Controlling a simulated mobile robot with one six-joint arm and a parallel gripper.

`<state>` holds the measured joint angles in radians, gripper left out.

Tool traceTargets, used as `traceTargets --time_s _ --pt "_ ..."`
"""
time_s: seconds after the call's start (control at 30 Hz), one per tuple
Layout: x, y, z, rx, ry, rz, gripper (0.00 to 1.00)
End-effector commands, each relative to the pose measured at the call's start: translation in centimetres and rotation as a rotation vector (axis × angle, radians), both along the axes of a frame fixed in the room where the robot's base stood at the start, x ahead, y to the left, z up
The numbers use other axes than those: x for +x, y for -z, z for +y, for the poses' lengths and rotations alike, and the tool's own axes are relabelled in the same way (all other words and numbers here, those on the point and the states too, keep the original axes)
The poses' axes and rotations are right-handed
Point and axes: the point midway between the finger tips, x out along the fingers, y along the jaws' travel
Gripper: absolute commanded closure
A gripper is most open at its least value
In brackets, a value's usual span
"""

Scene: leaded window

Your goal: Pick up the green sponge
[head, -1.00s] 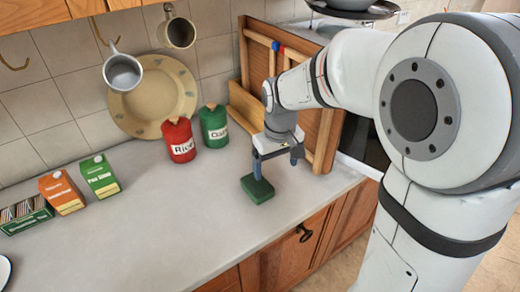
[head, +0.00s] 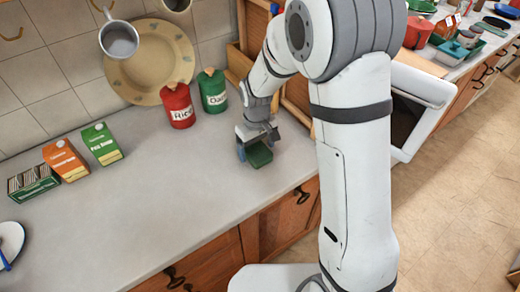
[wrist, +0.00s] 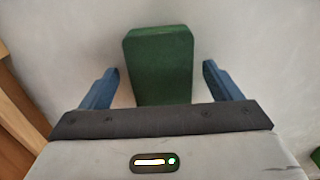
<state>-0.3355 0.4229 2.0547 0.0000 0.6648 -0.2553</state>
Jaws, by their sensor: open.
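The green sponge (head: 258,154) lies on the grey counter, near its front edge, in the head view. In the wrist view the sponge (wrist: 160,62) sits between and ahead of my two blue fingers. My gripper (head: 257,150) is directly over the sponge in the head view, pointing down. In the wrist view my gripper (wrist: 161,80) is open, with a gap between each finger and the sponge's sides. The sponge's near end is hidden behind the gripper body.
Red (head: 178,106) and green (head: 212,91) canisters stand behind the sponge, to its left. Cartons (head: 102,144) stand farther left. A wooden rack is behind my arm. The counter (head: 150,205) left of the sponge is clear. An open oven door (head: 418,82) is at right.

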Motion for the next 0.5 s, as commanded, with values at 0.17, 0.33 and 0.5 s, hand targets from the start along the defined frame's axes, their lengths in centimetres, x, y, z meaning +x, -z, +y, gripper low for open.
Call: traceTargets --time_s 0.17,0.33,0.5 --pt "0.01 0.12 0.03 0.001 0.000 -0.001 0.15" --pt "-0.01 0.11 0.04 0.001 -0.001 -0.001 0.25" --pt "0.00 0.09 0.06 0.001 -0.001 -0.001 0.39"
